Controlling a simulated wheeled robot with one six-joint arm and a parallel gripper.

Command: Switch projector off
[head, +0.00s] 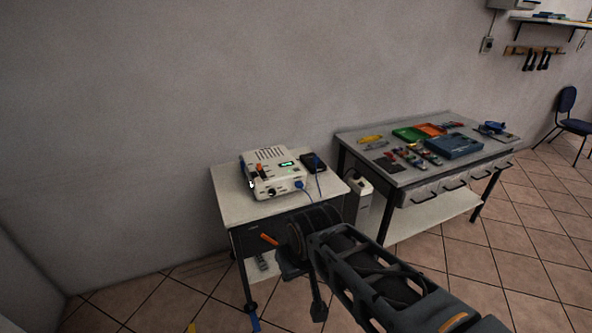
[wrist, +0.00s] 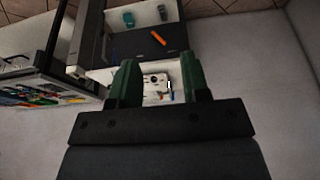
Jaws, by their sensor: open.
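The projector (head: 273,173) is a white box with a lit green display, an orange part on top and a blue plug at its front. It stands on a small white-topped table (head: 236,207) against the wall. The projector also shows small in the wrist view (wrist: 157,86), between my fingers. My gripper (wrist: 160,82) is open and empty, with green fingers apart. In the head view my arm reaches in from the lower right, and its end is in front of the small table, apart from the projector. The fingertips are hard to make out there.
A dark box (head: 312,162) lies right of the projector, with a blue cable near it. A workbench (head: 405,178) with coloured trays and tools stands to the right. A blue chair (head: 567,110) is at the far right. Tiled floor is open at front right.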

